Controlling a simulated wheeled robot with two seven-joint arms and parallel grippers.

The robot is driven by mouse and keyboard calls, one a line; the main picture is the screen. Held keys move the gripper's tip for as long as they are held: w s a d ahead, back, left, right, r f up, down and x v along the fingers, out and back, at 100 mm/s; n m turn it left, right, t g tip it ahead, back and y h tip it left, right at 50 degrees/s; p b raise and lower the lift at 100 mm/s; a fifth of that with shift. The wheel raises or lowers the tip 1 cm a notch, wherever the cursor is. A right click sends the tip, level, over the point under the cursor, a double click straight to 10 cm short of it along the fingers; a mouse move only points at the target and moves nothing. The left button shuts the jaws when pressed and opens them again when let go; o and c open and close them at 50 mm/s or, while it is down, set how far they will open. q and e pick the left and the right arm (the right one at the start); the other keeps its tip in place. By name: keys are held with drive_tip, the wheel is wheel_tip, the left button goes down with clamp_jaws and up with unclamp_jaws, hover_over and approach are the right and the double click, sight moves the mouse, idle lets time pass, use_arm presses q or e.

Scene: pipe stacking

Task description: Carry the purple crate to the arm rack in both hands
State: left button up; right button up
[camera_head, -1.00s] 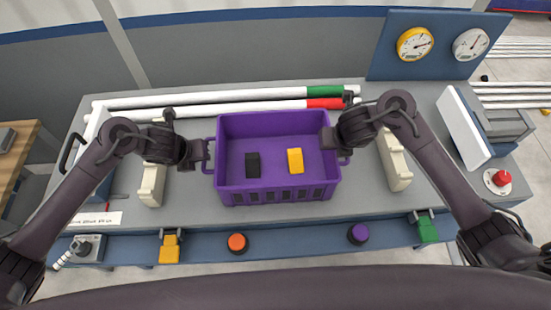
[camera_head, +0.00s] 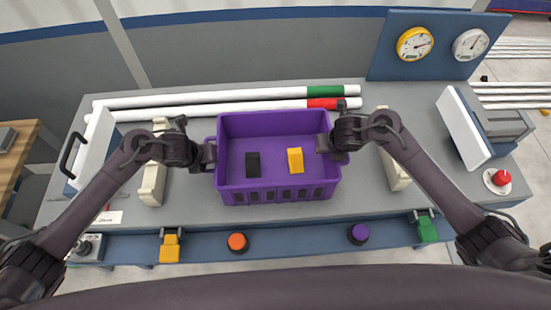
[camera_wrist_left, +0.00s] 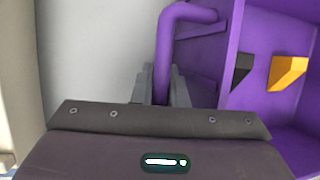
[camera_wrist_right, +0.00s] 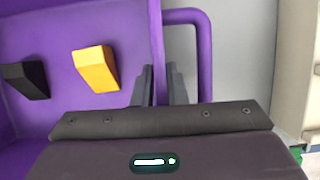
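The purple crate (camera_head: 278,191) sits level at the middle of the bench, with a black block (camera_head: 252,164) and a yellow block (camera_head: 295,160) inside. My left gripper (camera_head: 210,156) is at its left handle; in the left wrist view, the handle (camera_wrist_left: 163,60) runs between the fingers, which appear closed against it. I cannot tell which thing is the arm rack.
Cream supports stand left (camera_head: 152,184) and right (camera_head: 396,172) of the crate. White pipes with a green end (camera_head: 325,91) and a red end (camera_head: 325,103) lie behind it. A gauge panel (camera_head: 432,60) is at the back right. A red button (camera_head: 501,177) is at the right.

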use_arm(q)
clamp_jaws()
use_arm(e)
clamp_jaws()
use_arm(q)
drive_tip(key=shift+a, duration=0.1)
idle(0.7)
drive_tip(key=shift+w+r, duration=0.1)
drive_tip(key=shift+r, duration=0.05)
use_arm(e)
drive_tip(key=shift+w+r, duration=0.1)
drive_tip(key=shift+r, duration=0.05)
